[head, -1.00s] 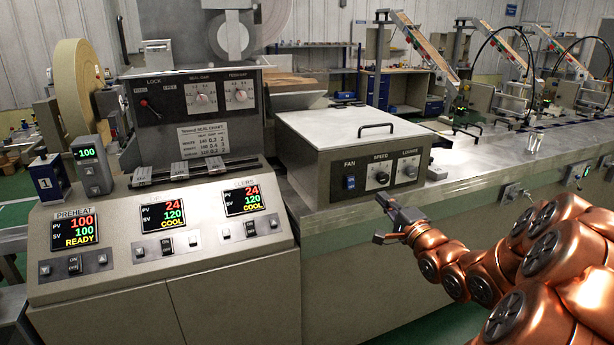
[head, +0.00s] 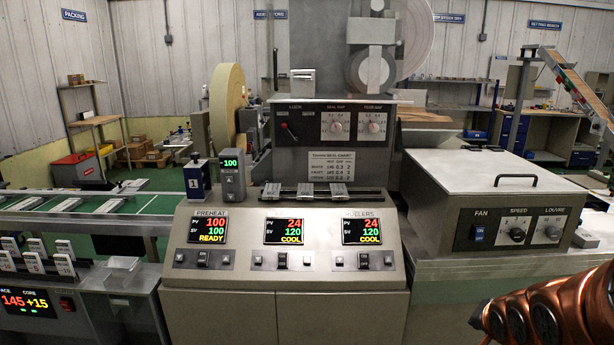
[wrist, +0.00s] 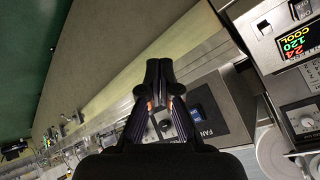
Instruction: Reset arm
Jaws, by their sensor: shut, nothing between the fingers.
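My gripper (wrist: 157,72) shows in the wrist view with its two fingers together and nothing between them. Behind it in that view are the fan box's panel with the blue switch (wrist: 196,112) and the long bench front. In the head view only part of my copper arm shows at the lower right, and the gripper itself is out of that picture. The control console (head: 290,300) stands in the middle of the head view. Its displays read PREHEAT 100 READY, and two others read 24 with COOL.
The grey fan box (head: 478,180) with a black handle stands on the bench right of the console, close to my arm. A conveyor with a green belt (head: 150,204) and a unit with numbered white blocks (head: 34,262) are at left. A large tan roll (head: 228,105) stands behind.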

